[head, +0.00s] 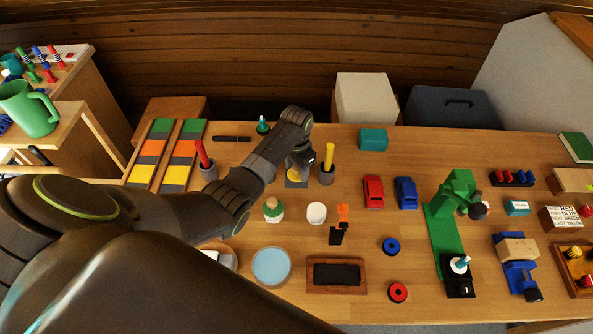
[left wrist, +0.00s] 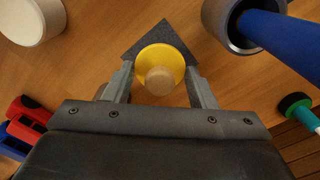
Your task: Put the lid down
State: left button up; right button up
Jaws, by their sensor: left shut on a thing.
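The lid is a yellow disc with a pale wooden knob (left wrist: 160,78), seen in the left wrist view. My left gripper (left wrist: 160,73) is shut on it, one finger at each side. It is over a dark grey square pad (left wrist: 163,35), whose corner shows beyond the lid. I cannot tell whether the lid touches the pad. In the head view my left gripper (head: 298,168) points down at the same grey pad (head: 296,183) on the table, and mostly hides the lid. My right gripper is not in view.
A cup with a yellow stick (head: 328,160) stands close right of the gripper. Red (head: 373,192) and blue (head: 406,193) toy cars are to the right. A blue stick in a cup (left wrist: 285,42) is near the gripper.

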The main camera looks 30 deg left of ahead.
aim_at(296, 168)
pick_arm(q)
jog(key=shift+f, duration=0.85)
jog(key=shift+f, duration=0.1)
jog(key=o, duration=0.9)
jog(key=shift+o, duration=0.2)
notch_tip(296, 168, up, 12)
